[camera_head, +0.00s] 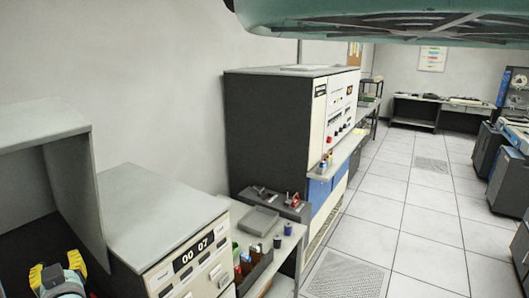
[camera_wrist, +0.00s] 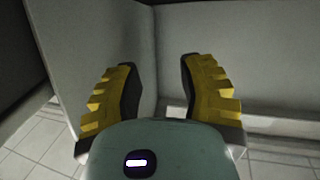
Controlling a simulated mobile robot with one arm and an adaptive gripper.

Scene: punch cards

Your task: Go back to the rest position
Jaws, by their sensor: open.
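My gripper (camera_wrist: 158,80) is open and empty in the wrist view. Its two yellow ridged fingers stand wide apart, with a light panel corner behind them. In the head view my gripper (camera_head: 56,274) shows at the bottom left corner, partly cut off by the frame edge. It is in front of the dark inside of a grey open-sided cabinet (camera_head: 40,128). I cannot tell whether the gripper touches the cabinet. No object shows between the fingers.
A beige machine with a "00 07" counter (camera_head: 190,258) stands right of my gripper. Beyond it are a small table with a grey tray (camera_head: 259,220) and a tall dark cabinet (camera_head: 265,125). The tiled floor (camera_head: 405,215) on the right is clear.

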